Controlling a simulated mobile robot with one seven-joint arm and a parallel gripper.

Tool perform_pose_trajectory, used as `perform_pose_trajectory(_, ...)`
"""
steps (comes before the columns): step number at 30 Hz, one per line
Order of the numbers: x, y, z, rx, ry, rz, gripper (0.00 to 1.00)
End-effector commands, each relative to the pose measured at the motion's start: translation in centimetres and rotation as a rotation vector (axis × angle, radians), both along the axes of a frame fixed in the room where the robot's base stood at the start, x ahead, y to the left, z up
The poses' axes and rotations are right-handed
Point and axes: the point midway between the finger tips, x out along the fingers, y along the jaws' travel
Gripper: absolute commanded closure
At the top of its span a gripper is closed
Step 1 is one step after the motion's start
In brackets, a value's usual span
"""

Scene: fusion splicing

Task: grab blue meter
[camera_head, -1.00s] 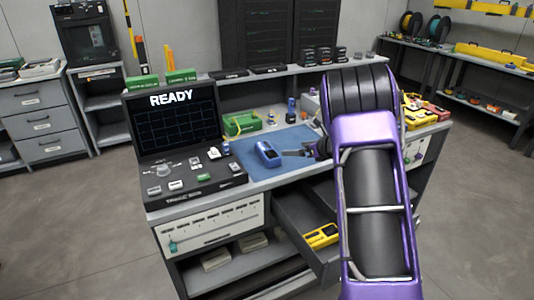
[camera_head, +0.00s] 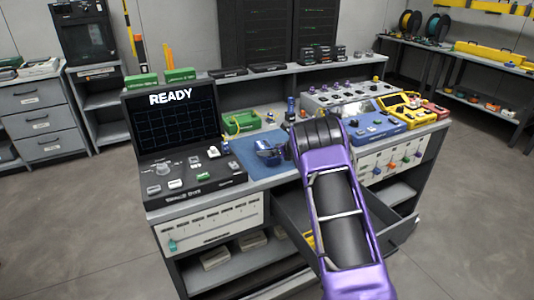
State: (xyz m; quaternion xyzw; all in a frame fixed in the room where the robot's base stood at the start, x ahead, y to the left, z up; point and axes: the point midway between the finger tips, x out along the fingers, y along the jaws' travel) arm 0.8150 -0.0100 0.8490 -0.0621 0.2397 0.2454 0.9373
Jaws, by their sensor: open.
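The blue meter (camera_head: 265,147) is a small handheld device on the blue mat (camera_head: 248,165) on the workbench, right of the black console. My gripper (camera_head: 276,155) is open and low over the mat, right at the meter. The gripper covers part of the meter, and its dark fingers are small in this view. I cannot tell whether the fingers touch the meter or straddle it. My purple arm reaches in from the lower right.
The black console (camera_head: 185,140) with a READY screen stands left of the mat. A green case (camera_head: 240,122) sits behind it. A blue panel unit (camera_head: 372,127) and a yellow unit (camera_head: 408,112) stand at the right. An open drawer (camera_head: 287,212) juts out below the bench top.

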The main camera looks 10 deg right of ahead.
Motion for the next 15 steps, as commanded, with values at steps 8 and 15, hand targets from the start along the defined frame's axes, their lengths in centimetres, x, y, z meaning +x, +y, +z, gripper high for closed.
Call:
perform_pose_trajectory(8, 1.44, 0.69, -0.79, 0.000, -0.001, -0.002, 0.00)
perform_pose_trajectory(15, 1.42, 0.67, -0.80, -0.001, 0.000, -0.002, 0.09)
